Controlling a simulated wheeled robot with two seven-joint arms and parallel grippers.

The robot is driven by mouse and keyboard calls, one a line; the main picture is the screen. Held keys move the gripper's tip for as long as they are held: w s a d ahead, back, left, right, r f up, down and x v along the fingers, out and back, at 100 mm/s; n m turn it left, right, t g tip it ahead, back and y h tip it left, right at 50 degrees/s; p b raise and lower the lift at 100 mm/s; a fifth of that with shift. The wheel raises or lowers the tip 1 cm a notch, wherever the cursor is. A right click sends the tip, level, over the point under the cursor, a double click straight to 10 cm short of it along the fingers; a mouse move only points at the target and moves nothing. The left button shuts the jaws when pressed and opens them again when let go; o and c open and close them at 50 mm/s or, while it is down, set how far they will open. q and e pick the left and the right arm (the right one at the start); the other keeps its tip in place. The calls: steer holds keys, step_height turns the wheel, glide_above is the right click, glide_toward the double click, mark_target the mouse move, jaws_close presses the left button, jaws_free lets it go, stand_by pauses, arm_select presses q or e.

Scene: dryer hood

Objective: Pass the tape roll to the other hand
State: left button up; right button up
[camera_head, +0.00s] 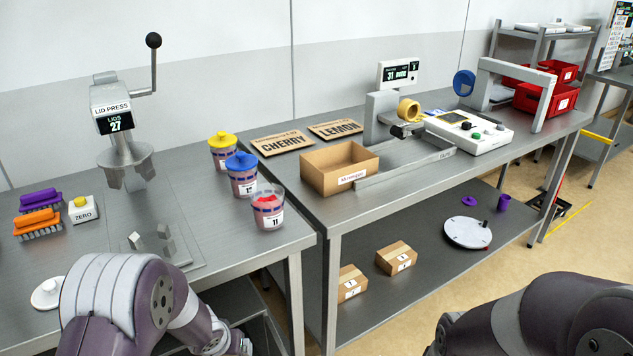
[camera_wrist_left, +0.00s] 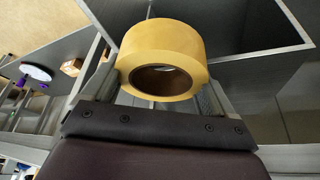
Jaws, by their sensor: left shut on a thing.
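In the left wrist view a wide yellow tape roll (camera_wrist_left: 160,42) fills the upper middle, its dark round hole facing the camera. My left gripper (camera_wrist_left: 160,78) is shut on it, with a finger on each side of the roll. The fingers are mostly hidden behind it. In the head view my left arm comes in at the lower left, but its gripper and the held roll are out of the picture. My right arm shows at the lower right; its gripper is out of view. Another yellow tape roll (camera_head: 409,110) sits at the label station on the right table.
An open cardboard box (camera_head: 339,170) stands near the right table's front edge. Lidded cups (camera_head: 242,179), an open cup (camera_head: 268,212) and the lid press (camera_head: 122,130) stand on the left table. Small cartons (camera_head: 396,258) and a white disc (camera_head: 467,233) lie on the lower shelf.

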arm_select(q)
step_height(320, 180, up, 7)
steer(key=s+p, duration=0.1)
steer(key=p, duration=0.5)
steer(key=shift+d+r, duration=0.15)
steer(key=shift+d, duration=0.25)
arm_select(e)
step_height(320, 180, up, 9)
steer(key=shift+r, duration=0.15)
arm_select(q)
steer(key=s+d+r+m+g+h, duration=0.1)
steer(key=s+d+r+m, duration=0.1)
steer(key=d+r+m, duration=0.35)
steer(key=s+d+r+m+h, duration=0.2)
steer(key=d+r+m, duration=0.1)
steer(key=d, duration=0.5)
steer(key=w+f+m+g, duration=0.1)
steer(key=m, duration=0.2)
steer(key=w+f+m+g+h, duration=0.1)
steer(key=f+m, duration=0.1)
steer(key=m, duration=0.1)
steer(key=w+d+f+m+g, duration=0.1)
steer(key=f+m, duration=0.1)
steer(key=m, duration=0.1)
steer(key=shift+h, duration=0.3)
